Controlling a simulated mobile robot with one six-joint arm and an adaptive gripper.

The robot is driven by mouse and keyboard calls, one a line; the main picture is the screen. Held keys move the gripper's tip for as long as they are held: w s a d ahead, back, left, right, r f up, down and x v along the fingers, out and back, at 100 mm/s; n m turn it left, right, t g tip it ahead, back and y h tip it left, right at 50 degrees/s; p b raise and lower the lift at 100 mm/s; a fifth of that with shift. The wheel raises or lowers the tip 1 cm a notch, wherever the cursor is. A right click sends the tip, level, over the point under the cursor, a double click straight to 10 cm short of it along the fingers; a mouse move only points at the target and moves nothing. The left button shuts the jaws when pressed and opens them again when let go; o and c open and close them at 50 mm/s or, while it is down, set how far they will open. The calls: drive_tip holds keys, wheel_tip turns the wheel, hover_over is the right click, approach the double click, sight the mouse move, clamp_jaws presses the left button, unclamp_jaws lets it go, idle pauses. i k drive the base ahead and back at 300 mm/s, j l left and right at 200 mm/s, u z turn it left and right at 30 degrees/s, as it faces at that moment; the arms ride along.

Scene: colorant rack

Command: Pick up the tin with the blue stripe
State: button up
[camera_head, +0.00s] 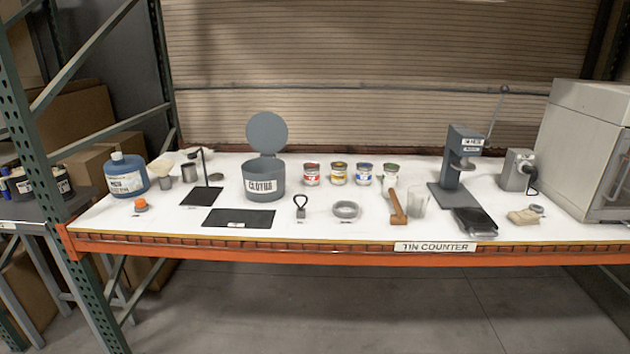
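The tin with the blue stripe (364,175) stands upright on the white counter, in a row of small tins near the middle. To its left are a tin with a yellow stripe (338,175) and a tin with a red stripe (311,175). To its right is a tin with a green top (391,170), its lower part partly hidden by something pale in front. The blue tin's front looks unobstructed. My gripper does not show in this view.
In front of the row are a grey ring (346,210), a small black looped tool (300,207), a wooden-handled tool (397,207) and a clear cup (418,202). A grey cloths bin (264,183) stands left, a press (455,160) right. The counter has an orange front beam (300,249).

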sight(364, 177)
drive_tip(key=i+l, duration=0.2)
drive_tip(key=i, duration=0.35)
drive_tip(key=i+l, duration=0.15)
drive_tip(key=i, duration=0.4)
drive_tip(key=i+l, duration=0.2)
drive_tip(key=i, duration=0.35)
drive_tip(key=i+l, duration=0.15)
drive_tip(key=i, duration=0.4)
